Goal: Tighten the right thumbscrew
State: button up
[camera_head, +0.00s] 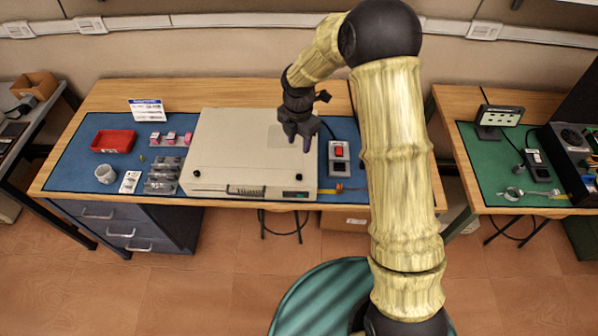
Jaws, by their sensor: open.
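A beige case (235,145) lies flat on the blue mat in the middle of the workbench. Two black thumbscrews stand on its top near the front edge: the left thumbscrew (197,173) and the right thumbscrew (299,177). My gripper (299,146) is open and empty, above the right part of the case, behind the right thumbscrew and apart from it in the picture. Its exact height over the case is hard to tell. How far the right thumbscrew is screwed in is too small to see.
A box with a red switch (339,155) stands right of the case. A sign (148,110) stands behind. A second bench with a green mat (490,165) is at the right.

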aim_at(299, 176)
notch_tip(299, 176, down, 16)
jog(key=p, duration=0.4)
jog(key=shift+p, duration=0.4)
grip_shut()
